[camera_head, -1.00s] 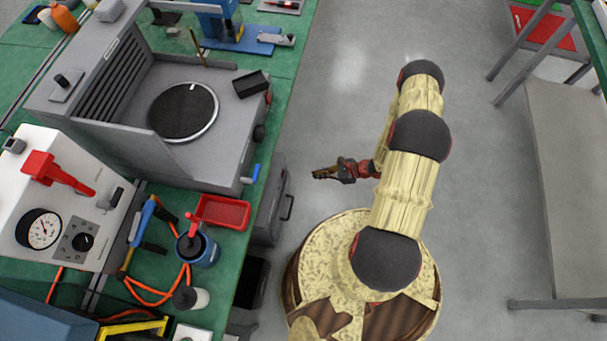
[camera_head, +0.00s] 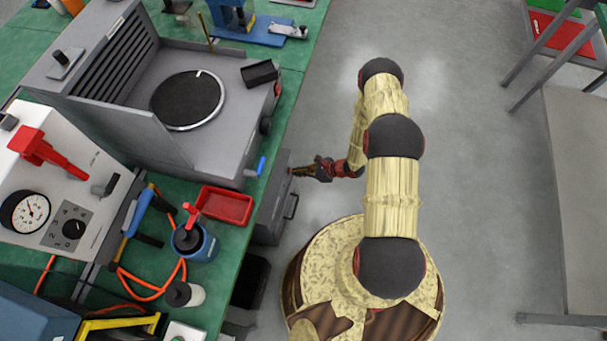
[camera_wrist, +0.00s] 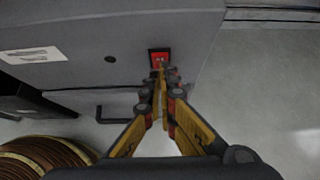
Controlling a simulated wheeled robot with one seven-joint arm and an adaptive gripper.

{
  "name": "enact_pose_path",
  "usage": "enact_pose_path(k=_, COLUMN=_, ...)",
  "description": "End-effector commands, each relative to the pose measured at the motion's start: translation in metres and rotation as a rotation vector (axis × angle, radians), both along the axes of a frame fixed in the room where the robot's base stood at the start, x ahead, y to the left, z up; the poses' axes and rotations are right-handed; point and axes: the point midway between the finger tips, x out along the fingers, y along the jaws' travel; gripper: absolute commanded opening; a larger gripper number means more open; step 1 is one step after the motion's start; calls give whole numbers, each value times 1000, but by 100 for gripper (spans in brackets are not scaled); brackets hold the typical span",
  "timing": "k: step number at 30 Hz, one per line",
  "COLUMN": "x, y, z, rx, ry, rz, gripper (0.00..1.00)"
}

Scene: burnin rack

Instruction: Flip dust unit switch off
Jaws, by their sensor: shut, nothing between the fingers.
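A grey box, which looks like the dust unit (camera_head: 272,218), stands at the bench's right edge with a dark handle on its side. It fills the upper part of the wrist view (camera_wrist: 120,35). A red rocker switch (camera_wrist: 158,57) in a black frame is set in its face. My gripper (camera_head: 294,171) is shut and empty beside the box. In the wrist view its fingertips (camera_wrist: 161,72) lie over the lower edge of the switch. I cannot tell whether they touch it. The switch is not visible in the head view.
The green bench (camera_head: 222,268) on the left holds a grey machine with a round dark plate (camera_head: 187,99), a red tray (camera_head: 224,206) and a gauge box (camera_head: 60,185). Grey floor (camera_head: 300,110) is open beyond my arm. A table frame (camera_head: 560,200) stands at the right.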

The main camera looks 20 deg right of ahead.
Motion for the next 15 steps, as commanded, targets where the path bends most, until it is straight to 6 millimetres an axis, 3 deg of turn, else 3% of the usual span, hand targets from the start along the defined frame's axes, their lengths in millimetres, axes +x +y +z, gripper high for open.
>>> enact_pose_path(k=15, x=6, y=9, z=10, rx=-78, ry=54, rz=7, gripper=0)
